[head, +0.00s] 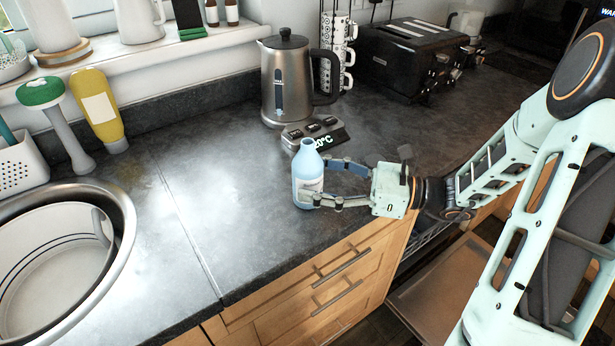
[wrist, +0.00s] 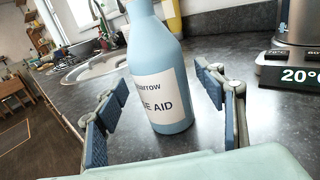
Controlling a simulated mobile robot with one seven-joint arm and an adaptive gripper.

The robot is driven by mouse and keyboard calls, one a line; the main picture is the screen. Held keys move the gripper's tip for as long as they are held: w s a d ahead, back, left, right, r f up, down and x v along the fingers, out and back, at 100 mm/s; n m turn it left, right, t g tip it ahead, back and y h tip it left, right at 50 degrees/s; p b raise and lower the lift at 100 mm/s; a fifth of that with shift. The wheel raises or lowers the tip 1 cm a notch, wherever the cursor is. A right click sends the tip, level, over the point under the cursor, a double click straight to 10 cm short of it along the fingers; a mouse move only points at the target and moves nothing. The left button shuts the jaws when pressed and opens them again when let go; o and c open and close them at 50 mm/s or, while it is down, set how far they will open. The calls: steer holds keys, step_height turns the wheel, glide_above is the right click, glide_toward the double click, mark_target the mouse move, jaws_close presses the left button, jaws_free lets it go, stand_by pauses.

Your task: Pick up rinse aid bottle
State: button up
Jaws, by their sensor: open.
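The rinse aid bottle (head: 306,174) is light blue with a white label and stands upright on the dark counter near its front edge. In the wrist view the bottle (wrist: 158,75) fills the middle, its label partly reading "E AID"; its top is cut off. My gripper (head: 318,183) reaches in from the right, low over the counter. Its fingers (wrist: 155,105) are open, one on each side of the bottle. In the wrist view a gap shows on both sides of the bottle.
A kettle (head: 286,82) on a base with a temperature display (head: 315,133) stands just behind the bottle. A toaster (head: 412,58) and mug rack (head: 338,55) are further back. A round sink (head: 122,222), yellow bottle (head: 100,112) and brush (head: 68,135) are at left. The counter between sink and bottle is clear.

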steer(key=shift+x, duration=0.95)
steer(key=shift+w, duration=0.1)
steer(key=shift+c, duration=0.4)
steer(key=c, duration=1.4)
steer(key=shift+d+r, duration=0.1)
